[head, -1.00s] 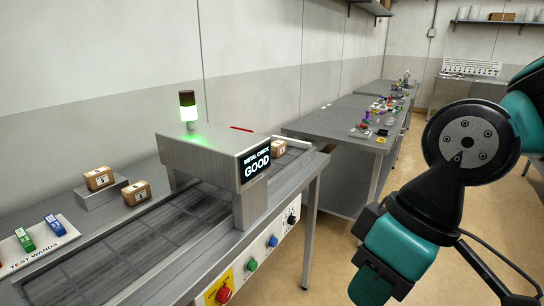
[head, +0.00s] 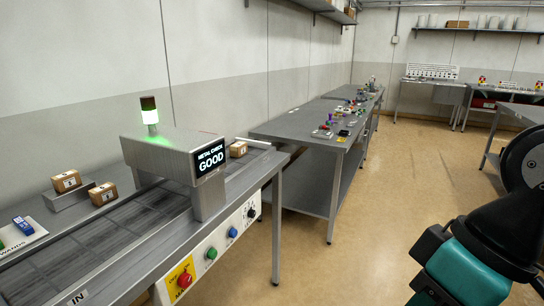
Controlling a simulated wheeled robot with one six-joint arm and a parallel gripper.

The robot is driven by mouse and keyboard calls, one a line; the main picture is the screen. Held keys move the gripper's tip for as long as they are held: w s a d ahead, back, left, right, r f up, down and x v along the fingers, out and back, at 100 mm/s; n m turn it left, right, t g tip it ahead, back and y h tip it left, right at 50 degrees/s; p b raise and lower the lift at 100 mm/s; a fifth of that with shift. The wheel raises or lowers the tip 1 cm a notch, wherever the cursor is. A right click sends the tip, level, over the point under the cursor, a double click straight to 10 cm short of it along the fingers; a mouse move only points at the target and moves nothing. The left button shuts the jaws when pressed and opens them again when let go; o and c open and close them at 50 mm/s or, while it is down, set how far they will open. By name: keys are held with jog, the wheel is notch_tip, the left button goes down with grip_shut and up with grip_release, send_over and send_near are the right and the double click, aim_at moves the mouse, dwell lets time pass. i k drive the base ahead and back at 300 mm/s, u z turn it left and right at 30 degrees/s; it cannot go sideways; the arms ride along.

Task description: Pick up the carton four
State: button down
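Three small brown cartons with white labels show in the head view, and their numbers are too small to read surely. One carton (head: 67,181) sits on a low grey block at the left. A second carton (head: 103,194) stands just to the right of that block, beside the belt. A third carton (head: 237,149) stands just beyond the metal detector hood, partly hidden by it. I cannot tell which is carton four. My arm shows at the lower right, well apart from the cartons, but my gripper's fingers are out of view.
The detector hood (head: 170,158) spans the conveyor; its screen reads "METAL CHECK GOOD" and its lamp (head: 149,115) glows green. Control buttons (head: 211,253) line the conveyor's front. A steel table (head: 290,129) with small items stands behind. The floor (head: 400,190) at centre right is open.

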aim_at(239, 148)
jog(key=z, duration=0.55)
jog(key=i, duration=0.75)
jog(key=u, duration=1.85)
jog(key=k, duration=0.45)
jog(key=z, duration=1.1)
jog(key=i, duration=1.35)
jog(key=u, duration=0.3)
